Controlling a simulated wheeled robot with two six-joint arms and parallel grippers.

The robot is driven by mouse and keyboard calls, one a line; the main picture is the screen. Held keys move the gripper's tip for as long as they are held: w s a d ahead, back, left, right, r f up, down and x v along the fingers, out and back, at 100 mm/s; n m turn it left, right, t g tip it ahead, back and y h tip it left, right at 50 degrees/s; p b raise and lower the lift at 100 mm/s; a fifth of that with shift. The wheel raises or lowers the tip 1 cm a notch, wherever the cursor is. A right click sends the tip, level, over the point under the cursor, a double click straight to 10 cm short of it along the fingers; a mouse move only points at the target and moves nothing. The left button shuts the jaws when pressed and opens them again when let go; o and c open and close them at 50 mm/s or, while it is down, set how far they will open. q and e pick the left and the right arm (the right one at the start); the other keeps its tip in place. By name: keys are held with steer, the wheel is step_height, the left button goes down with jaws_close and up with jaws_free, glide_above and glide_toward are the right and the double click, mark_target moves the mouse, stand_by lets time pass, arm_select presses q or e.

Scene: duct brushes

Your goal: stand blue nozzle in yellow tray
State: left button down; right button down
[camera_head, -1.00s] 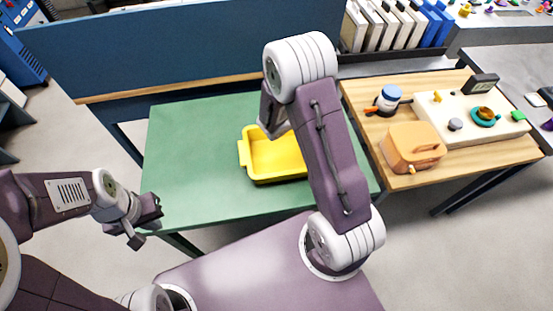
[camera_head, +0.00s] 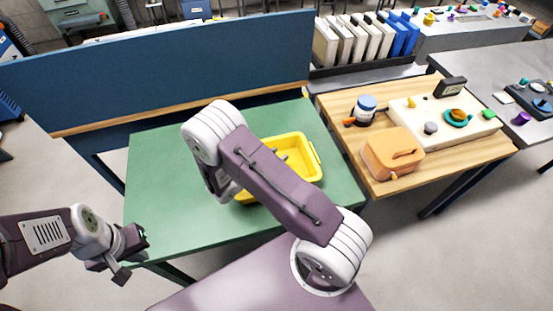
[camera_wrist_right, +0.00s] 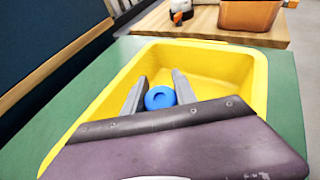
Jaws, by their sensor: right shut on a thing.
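The yellow tray (camera_head: 315,167) lies on the green table, partly hidden behind my right arm in the head view. It fills much of the right wrist view (camera_wrist_right: 252,88). The blue nozzle (camera_wrist_right: 160,97) shows as a round blue end between the fingers of my right gripper (camera_wrist_right: 158,92), which is shut on it. In the wrist view they appear over the tray's inside; whether the nozzle touches the floor cannot be told. The nozzle is hidden in the head view. My left gripper (camera_head: 132,258) is open and empty by the green table's front left corner.
The green table (camera_head: 155,190) is clear left of the tray. A blue panel (camera_head: 170,75) stands behind it. On the wooden table to the right are an orange box (camera_head: 393,153), a blue-lidded jar (camera_head: 365,108) and a white board (camera_head: 445,118) with small parts.

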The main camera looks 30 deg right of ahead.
steer(key=shift+f, duration=0.95)
steer(key=shift+f, duration=0.1)
steer(key=c, duration=1)
jaws_free()
